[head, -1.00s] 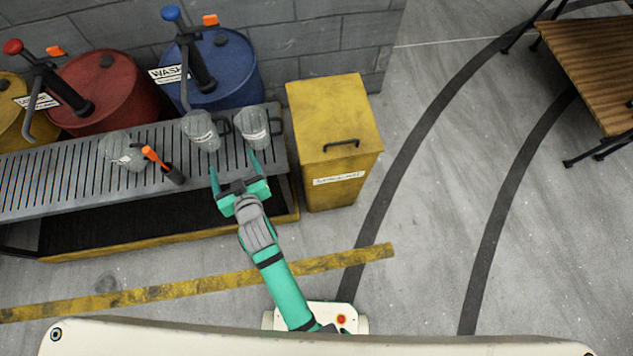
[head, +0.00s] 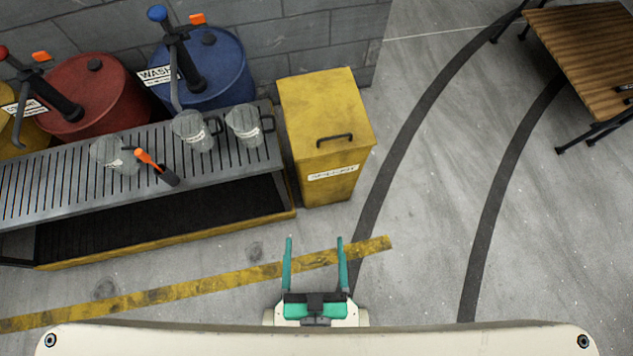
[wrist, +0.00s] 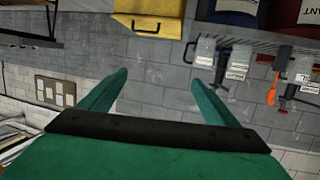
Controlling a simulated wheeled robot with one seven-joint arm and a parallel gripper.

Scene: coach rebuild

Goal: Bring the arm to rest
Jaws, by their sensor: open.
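My gripper (head: 315,262) is drawn in close to my base at the bottom middle of the head view. Its two green fingers are apart and point away from my body, over the floor and the yellow floor stripe. Nothing is between the fingers. In the wrist view the gripper (wrist: 158,95) shows both fingers spread and empty, with the scene beyond appearing upside down. Most of my arm is hidden behind the gripper and my own body.
A slatted bench (head: 60,187) at left holds several grey jugs, including one jug (head: 243,124), and an orange-handled tool (head: 157,167). Red (head: 100,98) and blue (head: 207,72) drums stand behind. A yellow bin (head: 325,130) stands beside the bench. Floor at right is clear up to a wooden bench (head: 585,60).

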